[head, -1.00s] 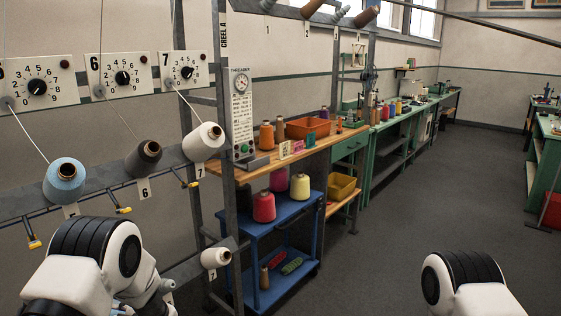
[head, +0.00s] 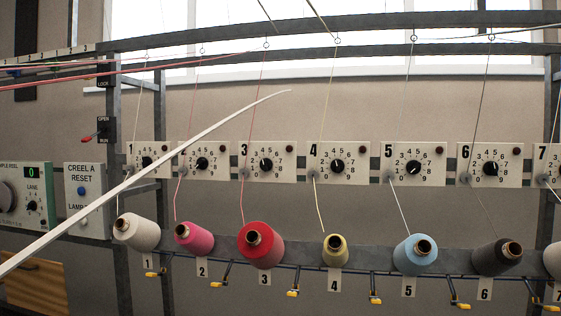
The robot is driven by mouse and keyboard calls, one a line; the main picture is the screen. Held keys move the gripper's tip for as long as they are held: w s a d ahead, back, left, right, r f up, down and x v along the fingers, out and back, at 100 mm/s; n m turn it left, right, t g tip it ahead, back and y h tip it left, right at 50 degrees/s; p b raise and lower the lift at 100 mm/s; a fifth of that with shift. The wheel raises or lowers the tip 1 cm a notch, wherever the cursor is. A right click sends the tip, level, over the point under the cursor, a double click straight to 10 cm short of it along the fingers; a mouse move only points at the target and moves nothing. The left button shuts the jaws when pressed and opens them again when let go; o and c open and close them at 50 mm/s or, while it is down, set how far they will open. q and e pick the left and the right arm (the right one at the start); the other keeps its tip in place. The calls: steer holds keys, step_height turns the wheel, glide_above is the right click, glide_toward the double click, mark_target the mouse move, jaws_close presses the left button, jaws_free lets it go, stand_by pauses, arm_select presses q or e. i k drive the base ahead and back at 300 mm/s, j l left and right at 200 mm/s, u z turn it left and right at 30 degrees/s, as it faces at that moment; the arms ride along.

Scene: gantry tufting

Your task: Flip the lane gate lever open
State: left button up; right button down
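A small red-tipped lever (head: 90,137) sticks out to the left from a dark plate (head: 102,128) on the upright at the left in the head view. The plate has OPEN in small print at its top and a lower word too small to read surely. The red tip lies beside the lower word. Several yellow-tipped levers (head: 219,283) hang below the yarn cones along the rail. No label in view names any lever as the lane gate. Neither of my grippers is in view.
A long pale tapered rod (head: 140,180) crosses the view from lower left to upper middle. Numbered dial panels (head: 266,162) line the wall above cones such as the red one (head: 261,246). A CREEL A RESET box (head: 82,195) and a green console (head: 40,180) stand left.

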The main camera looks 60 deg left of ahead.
mark_target(86, 138)
steer(key=u, duration=3.1)
steer(key=i+u, duration=0.4)
steer(key=i, duration=0.4)
steer(key=i+l+u, duration=0.15)
steer(key=i+u, duration=0.25)
steer(key=i, duration=0.4)
